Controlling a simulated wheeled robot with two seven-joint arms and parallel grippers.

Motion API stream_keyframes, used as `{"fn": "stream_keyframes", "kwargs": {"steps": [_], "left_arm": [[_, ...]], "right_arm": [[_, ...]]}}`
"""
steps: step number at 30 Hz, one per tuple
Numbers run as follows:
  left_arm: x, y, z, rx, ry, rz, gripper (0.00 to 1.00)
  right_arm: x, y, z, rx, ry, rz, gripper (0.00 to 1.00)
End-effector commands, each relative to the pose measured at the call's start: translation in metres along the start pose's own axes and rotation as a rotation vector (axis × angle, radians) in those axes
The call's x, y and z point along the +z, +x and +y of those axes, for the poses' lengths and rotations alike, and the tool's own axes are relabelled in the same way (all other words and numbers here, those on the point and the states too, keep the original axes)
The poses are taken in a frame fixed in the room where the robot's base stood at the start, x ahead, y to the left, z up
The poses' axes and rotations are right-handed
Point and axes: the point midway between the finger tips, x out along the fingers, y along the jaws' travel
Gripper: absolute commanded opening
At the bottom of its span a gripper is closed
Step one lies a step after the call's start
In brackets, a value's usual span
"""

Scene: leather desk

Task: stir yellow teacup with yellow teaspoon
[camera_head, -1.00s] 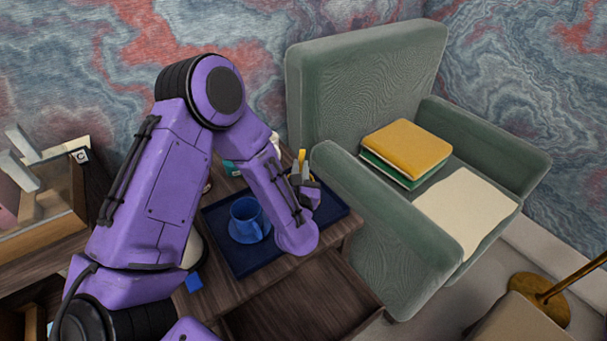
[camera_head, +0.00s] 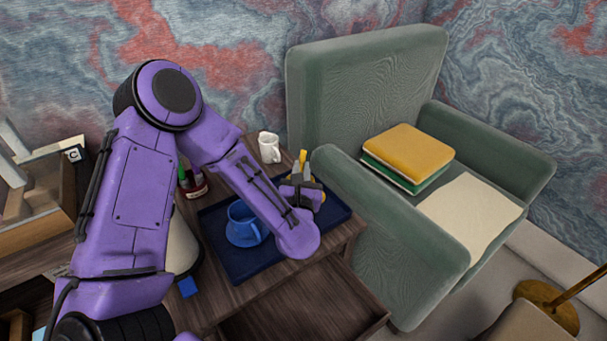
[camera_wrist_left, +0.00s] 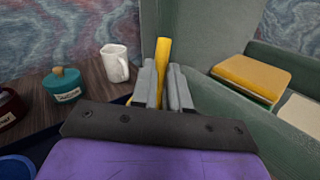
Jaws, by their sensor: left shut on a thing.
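My left gripper (camera_head: 302,178) is shut on the yellow teaspoon (camera_head: 303,157), whose handle end sticks up above the fingers. In the left wrist view the yellow teaspoon (camera_wrist_left: 163,58) stands nearly upright between the fingers (camera_wrist_left: 163,84). The gripper is over the right part of the dark blue tray (camera_head: 338,208). Small yellow patches beside the gripper appear to be the yellow teacup (camera_head: 323,201), mostly hidden behind the gripper. The spoon's bowl is hidden, so I cannot tell whether it is inside the cup. My right gripper is not in view.
A blue teacup (camera_head: 241,226) stands on the tray's left part. A white mug (camera_head: 269,149) and a red jar (camera_head: 197,190) stand behind the tray; a teal jar (camera_wrist_left: 64,86) shows in the wrist view. A green armchair (camera_head: 370,220) stands close on the right.

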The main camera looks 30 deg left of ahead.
Motion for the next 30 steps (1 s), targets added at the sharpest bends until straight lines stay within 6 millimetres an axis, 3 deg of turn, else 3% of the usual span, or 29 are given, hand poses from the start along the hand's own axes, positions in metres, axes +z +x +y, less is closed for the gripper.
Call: {"fn": "stream_keyframes", "kwargs": {"steps": [12,30], "left_arm": [[0.002,-0.004,-0.003,0.001,-0.001,-0.001,0.0],[0.056,0.018,-0.003,0.001,-0.002,-0.001,0.0]], "right_arm": [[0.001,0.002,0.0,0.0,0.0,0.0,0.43],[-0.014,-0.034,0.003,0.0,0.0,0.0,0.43]]}}
